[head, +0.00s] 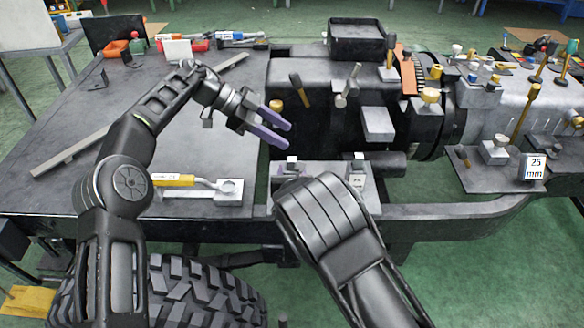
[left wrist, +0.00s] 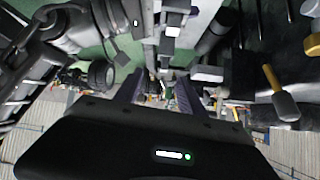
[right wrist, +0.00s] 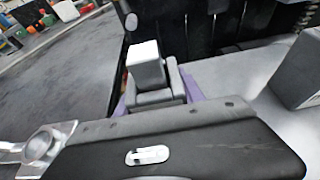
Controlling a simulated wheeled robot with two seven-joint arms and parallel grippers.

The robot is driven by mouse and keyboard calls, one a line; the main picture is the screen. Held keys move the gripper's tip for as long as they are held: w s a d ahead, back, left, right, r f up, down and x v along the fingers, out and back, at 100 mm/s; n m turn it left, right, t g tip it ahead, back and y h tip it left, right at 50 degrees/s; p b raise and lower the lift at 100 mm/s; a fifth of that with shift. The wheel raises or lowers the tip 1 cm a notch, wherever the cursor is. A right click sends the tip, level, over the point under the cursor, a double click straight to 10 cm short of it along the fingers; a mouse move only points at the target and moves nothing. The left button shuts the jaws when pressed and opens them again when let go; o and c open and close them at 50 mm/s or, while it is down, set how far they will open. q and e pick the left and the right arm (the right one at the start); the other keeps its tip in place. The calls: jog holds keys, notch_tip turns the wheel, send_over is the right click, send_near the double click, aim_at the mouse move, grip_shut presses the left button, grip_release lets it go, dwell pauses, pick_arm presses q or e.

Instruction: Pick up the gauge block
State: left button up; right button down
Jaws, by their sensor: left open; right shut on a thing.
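A small grey block with a white top (right wrist: 147,62) stands between the purple fingers of my right gripper (right wrist: 160,88), which is shut on it. Its white top shows in the head view (head: 291,162); my right arm hides most of that gripper there. I cannot tell whether the block is clear of the grey surface under it. A white-faced block marked "25 mm" (head: 533,167) stands at the far right, apart from both grippers. My left gripper (head: 286,136) is open and empty above the bench's right edge, its purple fingers pointing right.
A similar white-topped piece (head: 358,160) stands to the right on the same grey plate. The dark machine (head: 340,105) with several knobs and levers fills the middle and right. A yellow-handled tool (head: 185,181) and a metal bar (head: 75,150) lie on the grey bench (head: 100,185).

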pick_arm(q)
jog(key=d+r+t+h, duration=0.1)
jog(key=d+r+h, duration=0.2)
jog(key=d+r, duration=0.7)
jog(key=w+d+r+n+t, duration=0.35)
jog(key=r+n+t, duration=0.2)
jog(key=r, duration=0.25)
jog(key=w+d+r+n+t, duration=0.35)
jog(key=r+n+t, duration=0.2)
jog(key=r, duration=0.25)
jog(key=a+f+n+y, duration=0.7)
jog(key=f+y, duration=0.2)
jog(key=f, duration=0.4)
jog(key=s+a+f+n+g+y, duration=0.1)
jog(key=s+a+f+g+y, duration=0.3)
jog(key=s+f, duration=0.7)
jog(key=a+f+g, duration=0.1)
jog(key=a+g, duration=0.1)
jog(key=g, duration=0.1)
jog(key=shift+s+a+y, duration=0.15)
jog(key=shift+a+y, duration=0.15)
jog(key=shift+a, duration=0.1)
